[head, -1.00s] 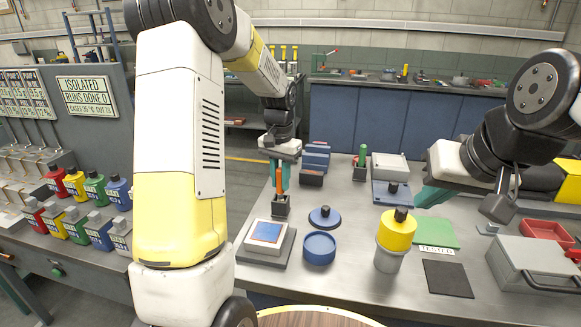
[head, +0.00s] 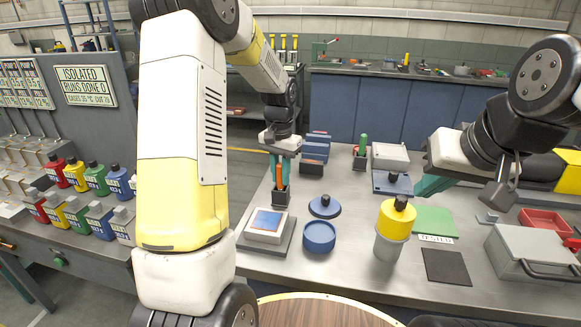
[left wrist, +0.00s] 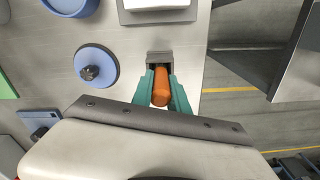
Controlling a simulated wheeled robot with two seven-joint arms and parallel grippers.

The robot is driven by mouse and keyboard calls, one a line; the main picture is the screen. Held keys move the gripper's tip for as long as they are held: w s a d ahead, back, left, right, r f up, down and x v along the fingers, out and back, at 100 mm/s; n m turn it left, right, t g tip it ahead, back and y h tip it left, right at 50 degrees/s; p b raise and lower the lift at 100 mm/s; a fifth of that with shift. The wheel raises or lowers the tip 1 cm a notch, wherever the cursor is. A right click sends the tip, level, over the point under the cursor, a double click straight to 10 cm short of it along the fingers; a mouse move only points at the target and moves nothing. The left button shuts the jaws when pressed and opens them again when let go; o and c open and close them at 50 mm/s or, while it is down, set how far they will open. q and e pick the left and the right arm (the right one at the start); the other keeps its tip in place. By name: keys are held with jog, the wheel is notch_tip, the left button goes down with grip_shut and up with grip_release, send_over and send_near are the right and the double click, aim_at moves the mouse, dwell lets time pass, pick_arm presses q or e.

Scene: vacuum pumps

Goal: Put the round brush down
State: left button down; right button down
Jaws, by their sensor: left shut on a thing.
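The round brush shows as an orange handle (head: 279,173), upright at the left of the bench. My left gripper (head: 281,165), with teal fingers, is shut on this handle. It also shows in the left wrist view (left wrist: 161,88), between the two fingers. The brush's lower end is hidden in or behind a small dark holder (head: 281,196); the holder also shows just beyond the fingers in the left wrist view (left wrist: 159,57). I cannot tell whether the brush rests on its bottom. My right gripper (head: 430,185) is at the right, its fingertips partly hidden.
A blue lid (head: 324,206), a blue round dish (head: 319,237) and a tray with a blue screen (head: 266,224) stand close to the holder. A yellow-topped pump (head: 395,222) is further right. A green-handled tool (head: 363,145) stands behind.

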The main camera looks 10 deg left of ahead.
pick_arm(q)
jog(key=c, duration=1.2)
grip_release()
notch_tip(320, 180, up, 8)
jog(key=shift+f, duration=0.15)
jog(key=shift+c, duration=0.3)
grip_shut()
dwell(0.4)
